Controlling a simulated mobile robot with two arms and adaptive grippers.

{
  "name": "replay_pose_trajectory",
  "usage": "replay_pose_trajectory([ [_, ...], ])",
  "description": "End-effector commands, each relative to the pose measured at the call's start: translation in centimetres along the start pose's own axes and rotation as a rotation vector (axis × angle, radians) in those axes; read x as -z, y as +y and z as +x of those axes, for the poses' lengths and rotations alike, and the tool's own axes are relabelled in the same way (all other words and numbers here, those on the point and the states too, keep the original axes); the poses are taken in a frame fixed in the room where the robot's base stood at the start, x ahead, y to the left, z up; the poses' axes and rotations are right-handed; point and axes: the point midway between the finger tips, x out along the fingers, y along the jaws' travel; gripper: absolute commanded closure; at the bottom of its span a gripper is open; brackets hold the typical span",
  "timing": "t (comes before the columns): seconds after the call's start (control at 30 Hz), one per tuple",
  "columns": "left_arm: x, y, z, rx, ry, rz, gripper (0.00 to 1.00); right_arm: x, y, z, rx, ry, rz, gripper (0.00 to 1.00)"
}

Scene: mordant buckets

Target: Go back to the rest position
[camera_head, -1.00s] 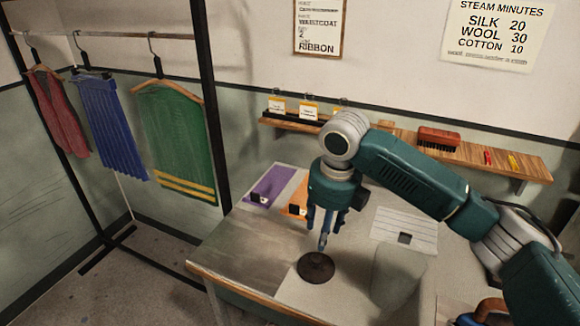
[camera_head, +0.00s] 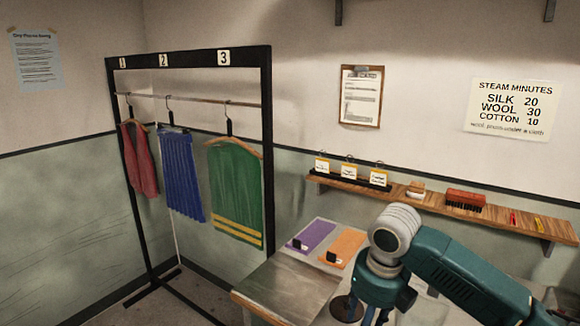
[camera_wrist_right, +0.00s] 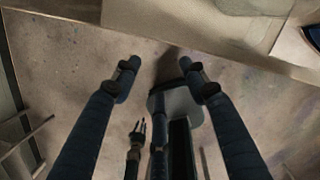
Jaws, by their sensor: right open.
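My right arm comes in from the right in the head view, over the table (camera_head: 285,290). Its wrist is low in the picture and the fingers are largely cut off by the bottom edge. In the right wrist view my right gripper (camera_wrist_right: 162,80) is open, its dark fingers spread with nothing between them. Bare floor shows below them. A small dark pronged shape, possibly my left gripper (camera_wrist_right: 138,132), shows lower in that view, too small to tell its state. No left arm shows in the head view.
A rack (camera_head: 268,150) holds a red waistcoat (camera_head: 142,160), blue skirt (camera_head: 184,175) and green garment (camera_head: 236,190). Purple (camera_head: 312,235) and orange (camera_head: 344,247) cloths and a dark disc (camera_head: 346,308) lie on the table. A wall shelf (camera_head: 440,205) carries a red brush (camera_head: 465,199).

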Motion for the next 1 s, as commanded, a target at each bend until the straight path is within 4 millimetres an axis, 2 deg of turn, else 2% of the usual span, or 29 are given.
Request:
replay_pose_trajectory([
  [0.07, 0.8, -0.1, 0.0, 0.001, 0.011, 0.0, 0.6, 0.6, 0.8, 1.0, -0.012, 0.001, 0.037, 0.56],
  [0.37, 0.4, -0.1, 0.0, 0.001, 0.004, 0.0, 0.6, 3.5, 4.5, 5.2, -0.077, -0.005, 0.276, 0.56],
  [0.57, -0.4, 0.0, 0.0, 0.0, -0.008, 0.0, 0.6, 7.0, 8.0, 8.7, -0.162, 0.004, 0.584, 0.56],
  [0.7, -0.9, 0.1, 0.0, -0.001, -0.016, 0.001, 0.6, 10.8, 10.4, 11.2, -0.251, 0.035, 0.974, 0.56],
  [0.8, -0.9, 0.1, 0.0, -0.001, -0.015, 0.001, 0.6, 13.8, 11.1, 12.6, -0.305, 0.068, 1.327, 0.56],
  [0.9, -0.7, 0.0, 0.0, 0.0, -0.012, 0.0, 0.6, 17.0, 10.4, 13.6, -0.334, 0.099, 1.702, 0.56],
  [1.0, -0.5, 0.0, 0.0, 0.0, -0.01, 0.0, 0.6, 19.7, 8.7, 14.3, -0.338, 0.109, 2.034, 0.56],
])
